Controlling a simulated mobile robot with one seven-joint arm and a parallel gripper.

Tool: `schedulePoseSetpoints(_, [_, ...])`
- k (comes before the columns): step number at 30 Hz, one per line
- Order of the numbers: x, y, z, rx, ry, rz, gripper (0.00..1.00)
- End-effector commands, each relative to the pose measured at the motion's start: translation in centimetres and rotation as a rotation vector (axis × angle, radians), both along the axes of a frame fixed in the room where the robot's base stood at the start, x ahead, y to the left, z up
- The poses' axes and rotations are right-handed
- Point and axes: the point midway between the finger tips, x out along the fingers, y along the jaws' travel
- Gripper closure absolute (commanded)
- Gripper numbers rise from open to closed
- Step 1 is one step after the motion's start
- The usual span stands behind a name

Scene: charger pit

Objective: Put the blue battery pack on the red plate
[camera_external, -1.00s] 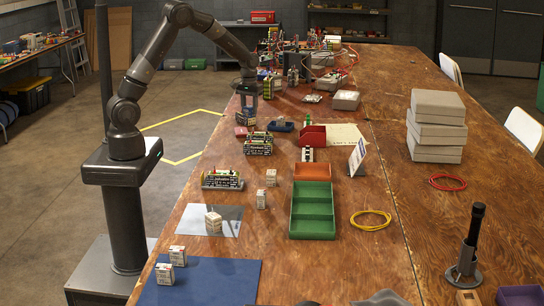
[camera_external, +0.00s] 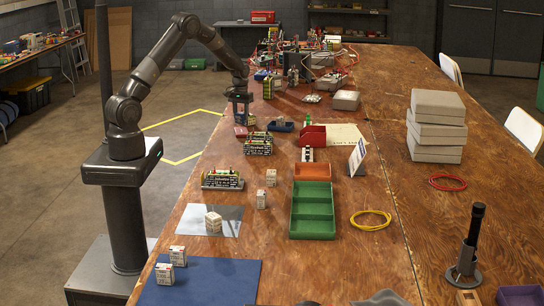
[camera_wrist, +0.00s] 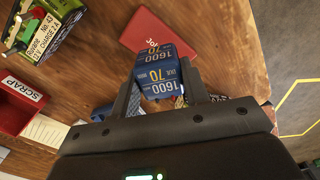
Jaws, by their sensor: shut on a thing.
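The blue battery pack (camera_wrist: 160,72), marked 1600 and 70, is between the fingers of my gripper (camera_wrist: 162,95) in the wrist view. My gripper (camera_external: 241,112) is shut on it. The red plate (camera_wrist: 155,27), with partly hidden lettering, lies flat on the wooden table just beyond the pack, which covers part of its edge in the wrist view. In the external view the red plate (camera_external: 240,131) shows just below my gripper, near the table's left edge. The gap between pack and plate cannot be told.
Battery chargers (camera_external: 258,145) stand nearer the camera. The table's left edge is close to the plate. Electronics and cables crowd the far end.

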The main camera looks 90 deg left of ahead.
Motion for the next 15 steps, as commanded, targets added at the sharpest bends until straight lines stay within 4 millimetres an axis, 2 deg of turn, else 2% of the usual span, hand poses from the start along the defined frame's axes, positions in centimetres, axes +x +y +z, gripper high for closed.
schedulePoseSetpoints(7, [0.0, -0.1, -3.4, -0.002, 0.001, 0.0, 0.88])
schedulePoseSetpoints(15, [0.0, -0.1, -3.6, 0.0, 0.0, 0.0, 0.88])
